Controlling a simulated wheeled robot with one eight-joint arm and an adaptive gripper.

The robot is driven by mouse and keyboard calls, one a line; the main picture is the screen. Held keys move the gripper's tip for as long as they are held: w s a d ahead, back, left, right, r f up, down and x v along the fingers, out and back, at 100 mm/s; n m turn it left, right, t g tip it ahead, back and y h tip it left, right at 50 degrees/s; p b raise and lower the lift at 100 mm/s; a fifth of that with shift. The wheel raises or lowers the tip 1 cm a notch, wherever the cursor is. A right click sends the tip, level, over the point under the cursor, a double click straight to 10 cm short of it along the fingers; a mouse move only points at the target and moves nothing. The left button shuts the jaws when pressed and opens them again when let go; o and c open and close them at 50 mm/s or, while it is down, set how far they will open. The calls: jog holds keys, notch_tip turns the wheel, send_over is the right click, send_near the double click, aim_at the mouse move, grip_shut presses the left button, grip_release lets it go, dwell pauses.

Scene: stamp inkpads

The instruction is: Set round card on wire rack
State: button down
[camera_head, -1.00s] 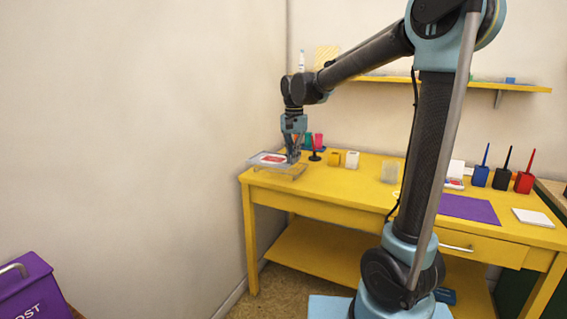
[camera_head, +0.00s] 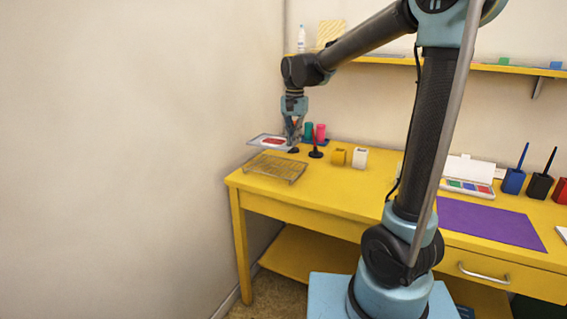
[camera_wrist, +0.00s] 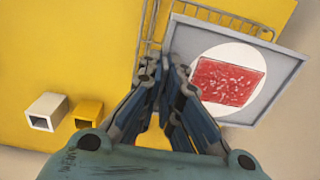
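The round card (camera_wrist: 210,88) is white with a red speckled rectangle and lies flat on a square grey tray (camera_wrist: 265,107). In the head view the tray (camera_head: 257,138) is at the far left end of the table, above and behind the wire rack (camera_head: 262,166). My gripper (camera_head: 294,146) is at the tray's right edge and appears shut on it, holding it up level. In the wrist view the fingers (camera_wrist: 165,68) nearly meet at the tray's edge, hiding the exact contact. The rack (camera_wrist: 225,20) shows partly behind the tray there, and nothing is seen on it in the head view.
A black stamp (camera_head: 316,150), a yellow block (camera_head: 339,156) and a white block (camera_head: 360,158) stand right of my gripper. Pink (camera_head: 320,132) and teal items are behind. The wall is close on the left. The table front between rack and purple mat (camera_head: 490,222) is clear.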

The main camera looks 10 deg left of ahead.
aim_at(294, 169)
notch_tip(294, 169, down, 9)
jog(key=shift+d+f, duration=0.1)
dwell(0.4)
jog(key=c, duration=1.8)
grip_release()
jog(key=shift+r, duration=0.2)
notch_tip(294, 169, up, 12)
jog(key=shift+f, duration=0.1)
